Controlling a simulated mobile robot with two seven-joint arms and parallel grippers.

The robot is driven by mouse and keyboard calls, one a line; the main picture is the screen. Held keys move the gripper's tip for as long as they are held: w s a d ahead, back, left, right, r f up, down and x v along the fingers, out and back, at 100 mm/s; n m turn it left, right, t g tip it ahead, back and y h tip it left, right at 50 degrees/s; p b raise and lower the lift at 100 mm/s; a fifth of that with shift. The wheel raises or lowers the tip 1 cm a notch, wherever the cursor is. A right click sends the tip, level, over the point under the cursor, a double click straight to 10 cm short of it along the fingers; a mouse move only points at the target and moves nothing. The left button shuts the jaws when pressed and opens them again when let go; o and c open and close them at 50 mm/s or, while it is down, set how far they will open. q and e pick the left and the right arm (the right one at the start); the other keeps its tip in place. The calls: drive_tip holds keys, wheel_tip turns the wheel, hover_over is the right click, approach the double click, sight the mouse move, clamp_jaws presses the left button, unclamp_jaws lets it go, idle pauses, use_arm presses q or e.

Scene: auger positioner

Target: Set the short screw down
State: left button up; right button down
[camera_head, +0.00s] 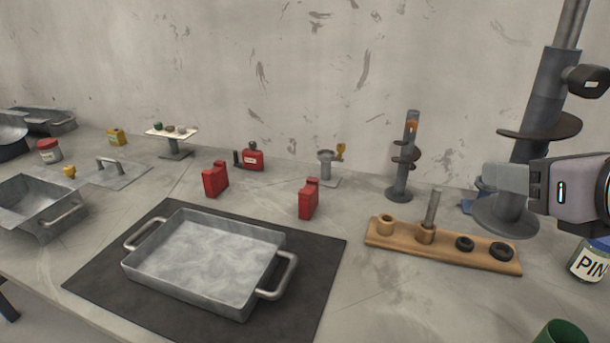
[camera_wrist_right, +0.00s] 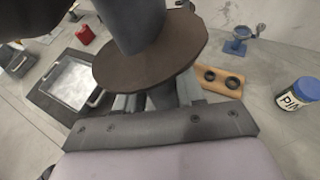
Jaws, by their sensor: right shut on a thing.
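My right gripper (camera_head: 507,178) comes in from the right and is shut on a grey screw (camera_head: 544,90), apparently the short screw. The screw has a dark brown flight above the jaws and a grey disc at its lower end. It leans a little, its top toward the right. In the right wrist view the brown flight (camera_wrist_right: 150,58) fills the middle above the jaws. I cannot tell whether the lower disc touches the table. Another screw (camera_head: 402,160) with brown flights stands upright on the table farther back. My left gripper is not in view.
A wooden board (camera_head: 445,254) with rings and a peg lies just left of and in front of the held screw. A labelled jar (camera_head: 589,262) stands at right, a green cup (camera_head: 562,332) in front. A metal tray (camera_head: 205,262) sits on a dark mat (camera_head: 110,283).

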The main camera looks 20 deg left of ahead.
drive_tip(key=s+a+f, duration=0.4)
drive_tip(key=a+f, duration=0.1)
drive_tip(key=a, duration=0.5)
drive_tip(key=shift+f+y, duration=0.35)
drive_tip(key=shift+y, duration=0.05)
wheel_tip(320, 180, down, 20)
drive_tip(key=b, duration=0.3)
drive_tip(key=shift+b, duration=0.35)
drive_tip(key=c, duration=1.1)
unclamp_jaws()
drive_tip(key=shift+d+f, duration=0.1)
drive_tip(key=shift+f, duration=0.25)
drive_tip(key=o, duration=0.4)
